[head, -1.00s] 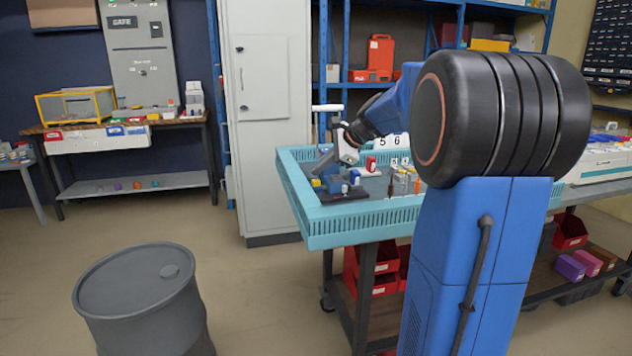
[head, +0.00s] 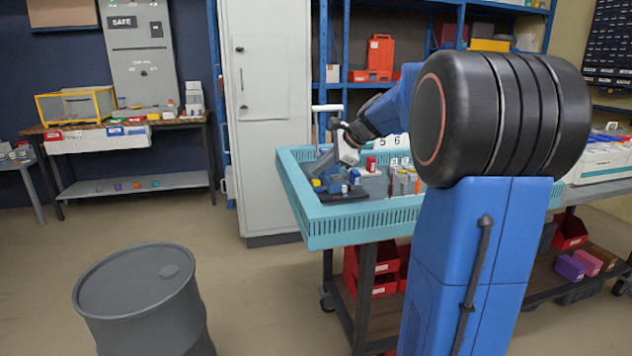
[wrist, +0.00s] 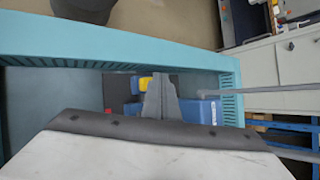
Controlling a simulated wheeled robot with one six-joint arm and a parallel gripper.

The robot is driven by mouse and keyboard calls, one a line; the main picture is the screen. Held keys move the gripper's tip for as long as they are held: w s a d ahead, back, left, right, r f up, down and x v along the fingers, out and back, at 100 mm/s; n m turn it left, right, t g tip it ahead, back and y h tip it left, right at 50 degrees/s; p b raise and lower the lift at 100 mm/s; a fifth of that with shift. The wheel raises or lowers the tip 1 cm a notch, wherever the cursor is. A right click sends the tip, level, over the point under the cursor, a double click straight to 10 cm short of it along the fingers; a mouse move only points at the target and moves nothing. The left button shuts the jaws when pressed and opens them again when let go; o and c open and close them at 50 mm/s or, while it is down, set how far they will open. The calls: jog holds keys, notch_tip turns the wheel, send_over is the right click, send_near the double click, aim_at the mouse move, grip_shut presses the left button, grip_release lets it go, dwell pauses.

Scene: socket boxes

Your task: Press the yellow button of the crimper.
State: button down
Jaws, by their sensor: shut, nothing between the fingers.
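The crimper (head: 335,184) is a small blue device on a dark base, near the left front corner of the teal-rimmed bench. Its yellow button (head: 316,183) faces the left in the head view. In the wrist view the yellow button (wrist: 144,84) shows just left of my gripper's fingers, beside blue crimper parts. My gripper (head: 338,166) is above and just behind the crimper in the head view. It is shut and empty. The fingers (wrist: 160,90) cover part of the crimper in the wrist view, and I cannot tell whether they touch it.
The teal bench rim (head: 350,227) runs around the work surface. A red-and-white item (head: 371,164) and several small upright tools (head: 403,181) stand right of the crimper. A blue part (wrist: 200,112) lies right of my fingers. A grey drum (head: 140,300) stands on the floor.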

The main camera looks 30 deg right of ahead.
jog(key=shift+f, duration=0.9)
dwell(0.8)
jog(key=shift+r, duration=1)
jog(key=shift+r, duration=0.1)
jog(key=shift+r, duration=2.4)
jog(key=shift+s, duration=0.1)
